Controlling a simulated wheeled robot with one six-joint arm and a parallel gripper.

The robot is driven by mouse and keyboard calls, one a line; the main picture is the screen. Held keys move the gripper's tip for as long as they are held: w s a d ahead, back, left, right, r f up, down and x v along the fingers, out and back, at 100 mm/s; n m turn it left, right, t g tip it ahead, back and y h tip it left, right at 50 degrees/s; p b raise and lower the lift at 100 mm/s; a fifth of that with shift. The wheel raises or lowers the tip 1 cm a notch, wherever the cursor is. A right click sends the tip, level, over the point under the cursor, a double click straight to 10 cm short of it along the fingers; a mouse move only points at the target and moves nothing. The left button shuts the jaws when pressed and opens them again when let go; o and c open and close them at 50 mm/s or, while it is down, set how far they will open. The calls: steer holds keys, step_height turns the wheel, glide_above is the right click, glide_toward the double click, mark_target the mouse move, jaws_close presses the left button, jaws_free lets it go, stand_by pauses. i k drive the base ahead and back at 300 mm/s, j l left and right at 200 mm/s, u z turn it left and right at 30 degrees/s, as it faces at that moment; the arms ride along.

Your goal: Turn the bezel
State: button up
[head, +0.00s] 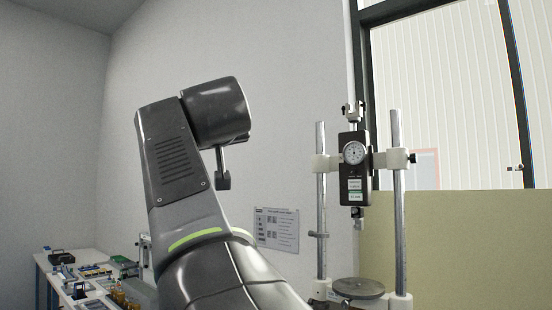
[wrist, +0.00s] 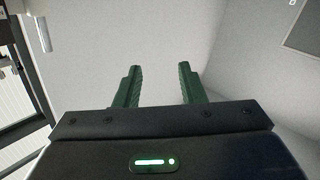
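The hardness tester (head: 354,170) stands at the right in the head view, with a black gauge body between two upright metal posts. Its round white dial with the bezel (head: 354,153) around it faces me near the top of the gauge body. My arm is raised left of the tester, clear of it. In the wrist view my gripper (wrist: 159,86) shows two green fingers spread apart with nothing between them. The fingers point at bare wall, and the dial is not visible there. My gripper's fingers cannot be made out in the head view.
A round metal plate (head: 358,287) sits at the tester's base. A printed sheet (head: 276,229) hangs on the wall behind my arm. A table with small devices (head: 88,271) stands at the lower left. A window (head: 450,95) is behind the tester, above a beige panel (head: 460,245).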

mark_target(360, 151)
steer(key=i+j+z, duration=0.4)
steer(key=i+j, duration=0.45)
steer(key=z, duration=1.4)
